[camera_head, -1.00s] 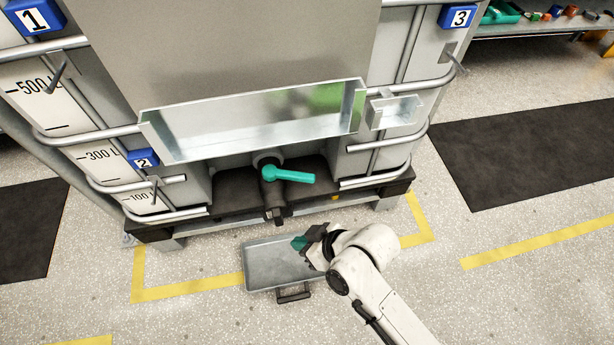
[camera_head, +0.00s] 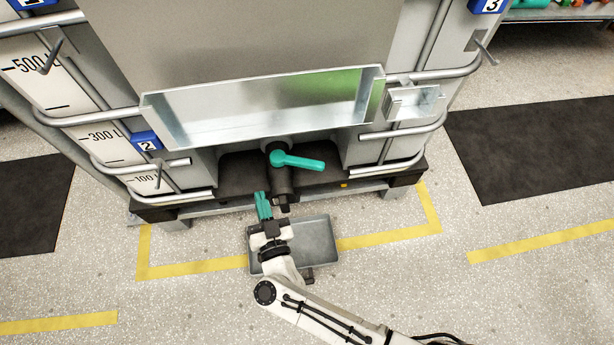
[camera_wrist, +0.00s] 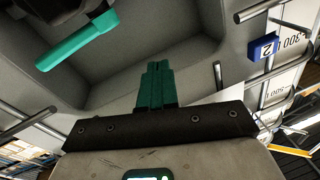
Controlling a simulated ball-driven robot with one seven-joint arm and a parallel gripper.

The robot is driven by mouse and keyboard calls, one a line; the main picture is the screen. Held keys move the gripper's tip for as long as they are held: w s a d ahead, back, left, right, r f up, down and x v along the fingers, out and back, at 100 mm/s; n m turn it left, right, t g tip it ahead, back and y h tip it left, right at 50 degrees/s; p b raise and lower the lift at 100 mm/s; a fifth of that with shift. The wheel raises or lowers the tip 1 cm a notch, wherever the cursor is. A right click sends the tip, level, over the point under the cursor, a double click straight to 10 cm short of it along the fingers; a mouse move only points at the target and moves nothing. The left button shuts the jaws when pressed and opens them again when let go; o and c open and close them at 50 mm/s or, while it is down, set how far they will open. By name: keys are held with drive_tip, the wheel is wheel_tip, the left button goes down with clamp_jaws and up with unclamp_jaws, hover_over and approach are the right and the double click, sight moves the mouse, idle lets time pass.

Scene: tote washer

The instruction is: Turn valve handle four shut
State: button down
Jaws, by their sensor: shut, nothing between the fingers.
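The teal valve handle (camera_head: 298,161) sits on the dark outlet valve (camera_head: 277,182) at the bottom front of the tank and points to the right. No number shows on it. In the wrist view the handle (camera_wrist: 78,41) is at the upper left, apart from my fingers. My gripper (camera_head: 263,200) has teal fingers pressed together with nothing between them. It is just left of and in front of the valve body, over the metal tray. In the wrist view my gripper (camera_wrist: 157,72) points up toward the grey recess around the valve.
A metal trough (camera_head: 262,112) juts out above the valve. A grey tray (camera_head: 316,240) lies on the floor below. Tube rails (camera_head: 80,118) and blue tags, one reading 2 (camera_head: 146,141), flank the recess. Yellow floor lines (camera_head: 390,236) surround the tank base.

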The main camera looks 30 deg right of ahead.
sight(315, 170)
drive_tip(key=s+d+f+m+g+h, duration=0.45)
drive_tip(key=s+f+h, duration=0.2)
drive_tip(key=h, duration=0.25)
drive_tip(key=shift+n, duration=0.45)
drive_tip(key=b+x, duration=0.1)
drive_tip(key=x, duration=0.6)
drive_tip(key=b+x, duration=0.1)
drive_tip(key=x, duration=0.6)
drive_tip(key=shift+s+d+r, duration=0.1)
drive_tip(key=shift+s+d, duration=0.1)
drive_tip(key=shift+d, duration=0.1)
drive_tip(key=shift+w+d+r+n+t+y+p, duration=0.15)
drive_tip(key=shift+d+n+t+y+p, duration=0.2)
drive_tip(key=shift+y, duration=0.25)
drive_tip(key=shift+w+d+r+n+t+y+p, duration=0.1)
drive_tip(key=shift+w+d+n+t+y+p, duration=0.1)
drive_tip(key=shift+d+n+y+p, duration=0.3)
drive_tip(key=shift+w+d+f+n+t+y, duration=0.1)
drive_tip(key=shift+w+d+n+t+y, duration=0.25)
drive_tip(key=shift+y, duration=0.25)
drive_tip(key=shift+w+d+f+n+t+y, duration=0.15)
drive_tip(key=shift+n+t+y, duration=0.1)
drive_tip(key=shift+n+y, duration=0.25)
drive_tip(key=shift+w+d, duration=0.35)
drive_tip(key=shift+w, duration=0.05)
drive_tip(key=shift+s+d, duration=0.1)
drive_tip(key=shift+s, duration=0.05)
